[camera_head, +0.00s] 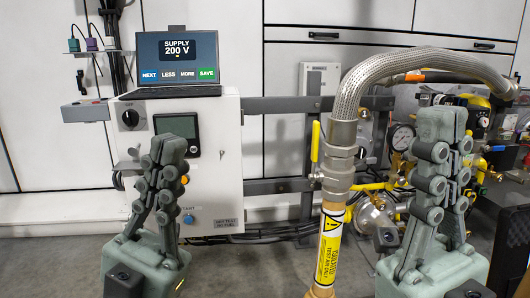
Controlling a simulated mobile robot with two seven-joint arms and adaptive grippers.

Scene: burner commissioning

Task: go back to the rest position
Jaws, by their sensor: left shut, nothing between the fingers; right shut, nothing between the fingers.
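My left gripper (168,150) stands upright in front of the white control box, fingers pointing up and tips together. It is shut and empty, and it covers part of the box's front. My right gripper (440,125) stands upright at the right, in front of the gauges and valves. Its fingers are together, shut and empty. Both grippers appear apart from the equipment.
A screen (178,58) reading "SUPPLY 200 V" sits on the control box (222,150). A braided hose (420,62) arches over to a brass pipe (329,245) between my grippers. A pressure gauge (402,138) is behind. Grey floor shows in front.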

